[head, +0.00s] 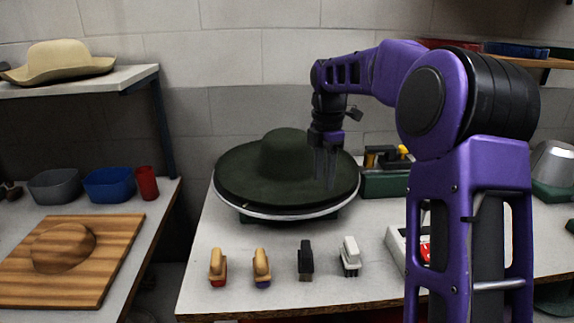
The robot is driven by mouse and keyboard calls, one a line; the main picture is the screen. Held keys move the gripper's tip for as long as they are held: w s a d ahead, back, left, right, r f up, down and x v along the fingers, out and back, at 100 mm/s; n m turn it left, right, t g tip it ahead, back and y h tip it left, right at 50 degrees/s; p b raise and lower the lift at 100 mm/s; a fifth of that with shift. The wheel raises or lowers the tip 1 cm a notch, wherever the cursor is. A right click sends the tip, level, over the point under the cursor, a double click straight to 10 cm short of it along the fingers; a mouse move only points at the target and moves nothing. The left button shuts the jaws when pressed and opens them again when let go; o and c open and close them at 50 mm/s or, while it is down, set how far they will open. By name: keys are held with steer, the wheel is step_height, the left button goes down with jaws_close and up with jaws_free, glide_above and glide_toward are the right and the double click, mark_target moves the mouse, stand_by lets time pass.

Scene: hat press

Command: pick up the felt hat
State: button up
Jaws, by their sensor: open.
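The dark green felt hat (285,160) has a round crown and a wide flat brim. It rests crown up on a round pale-rimmed base (262,213) on the white table, in the middle of the head view. My gripper (326,178) points down at the right side of the hat, in front of the brim just right of the crown. Its fingers are open with nothing between them. I cannot tell whether the fingertips touch the brim.
Several brushes, one of them white (349,256), stand along the table's front. A green box (386,182) stands right of the hat. A tan hat (58,62) lies on the left shelf (90,82). A wooden board (115,235) and bowls occupy the left table.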

mark_target(323, 195)
step_height(323, 195, down, 5)
steer(key=shift+s+r+b, duration=0.15)
steer(key=shift+b, duration=0.4)
steer(key=shift+c, duration=0.2)
jaws_close()
stand_by(0.9)
